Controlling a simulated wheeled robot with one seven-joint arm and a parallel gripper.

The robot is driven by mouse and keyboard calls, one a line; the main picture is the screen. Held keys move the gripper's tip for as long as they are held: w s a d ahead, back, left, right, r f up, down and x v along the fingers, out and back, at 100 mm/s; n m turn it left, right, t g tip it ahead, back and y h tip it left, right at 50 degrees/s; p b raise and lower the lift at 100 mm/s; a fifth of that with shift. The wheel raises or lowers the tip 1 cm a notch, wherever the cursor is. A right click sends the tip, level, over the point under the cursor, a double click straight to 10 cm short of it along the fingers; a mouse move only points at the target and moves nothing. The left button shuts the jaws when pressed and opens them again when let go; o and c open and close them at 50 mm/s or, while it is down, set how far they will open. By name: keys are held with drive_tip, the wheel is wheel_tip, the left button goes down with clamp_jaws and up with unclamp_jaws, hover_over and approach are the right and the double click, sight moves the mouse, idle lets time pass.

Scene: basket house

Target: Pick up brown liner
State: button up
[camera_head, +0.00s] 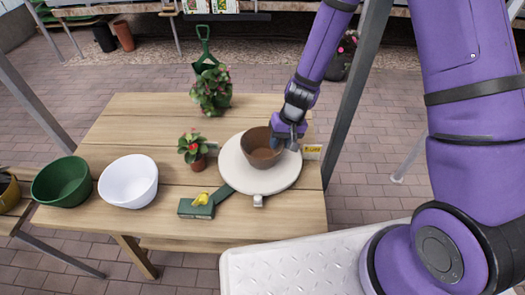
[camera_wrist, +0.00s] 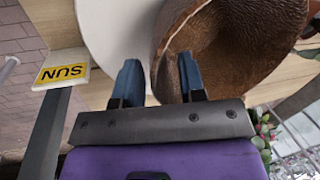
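The brown liner (camera_head: 262,150), a round bowl, stands upright on a white round disc (camera_head: 285,180) on the wooden table. In the wrist view the liner (camera_wrist: 235,55) fills the upper right, its open mouth showing. My gripper (camera_head: 290,140) is at the liner's right rim in the head view. In the wrist view my gripper (camera_wrist: 160,75) has its two blue fingers spread apart, with the liner's wall between them. The left finger appears outside the wall and the right finger over the inside. I cannot tell whether either finger touches the wall.
A white bowl (camera_head: 128,181) and a green bowl (camera_head: 61,182) stand at the table's left. A small red-flowered pot (camera_head: 193,151), a leafy plant (camera_head: 211,91) and a green box (camera_head: 196,209) are left of the disc.

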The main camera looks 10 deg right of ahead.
drive_tip(key=shift+a+f, duration=0.15)
drive_tip(key=shift+f, duration=0.45)
clamp_jaws()
drive_tip(key=shift+r, duration=0.1)
